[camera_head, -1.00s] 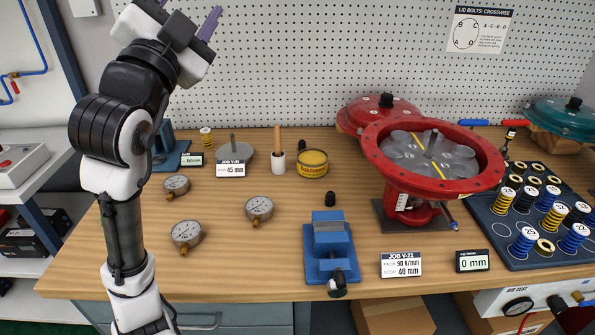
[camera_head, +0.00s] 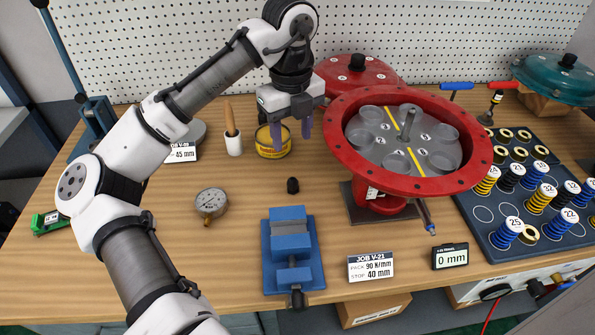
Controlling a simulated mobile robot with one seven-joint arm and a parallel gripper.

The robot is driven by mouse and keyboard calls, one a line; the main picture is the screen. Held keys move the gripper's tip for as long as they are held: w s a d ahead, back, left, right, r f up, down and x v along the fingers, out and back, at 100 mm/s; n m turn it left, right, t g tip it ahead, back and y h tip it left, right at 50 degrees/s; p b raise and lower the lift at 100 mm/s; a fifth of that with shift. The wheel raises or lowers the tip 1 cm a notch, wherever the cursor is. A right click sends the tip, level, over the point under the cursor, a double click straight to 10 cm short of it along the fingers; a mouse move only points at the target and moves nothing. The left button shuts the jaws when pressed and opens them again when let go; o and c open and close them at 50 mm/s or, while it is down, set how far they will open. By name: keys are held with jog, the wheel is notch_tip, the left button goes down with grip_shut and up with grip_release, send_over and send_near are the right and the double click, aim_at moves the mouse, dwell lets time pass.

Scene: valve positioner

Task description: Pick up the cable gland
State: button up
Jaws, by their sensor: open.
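The cable gland appears to be the small black ribbed piece (camera_head: 293,185) standing on the wooden bench, just behind the blue vise (camera_head: 288,235). My gripper (camera_head: 292,138) points down with its two purple fingers apart and nothing between them. In the picture it is above the black piece, over the bench between the yellow tin and the red actuator. It is not touching the piece.
The red actuator (camera_head: 342,140) with its open round housing stands close on the right. The yellow tin (camera_head: 266,152) and a white cup (camera_head: 233,146) stand at the left. A gauge (camera_head: 211,201) lies front left. Bench around the black piece is clear.

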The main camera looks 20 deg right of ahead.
aim_at(292, 179)
notch_tip(292, 179, down, 14)
jog(key=shift+s+r, duration=0.15)
jog(key=c, duration=1)
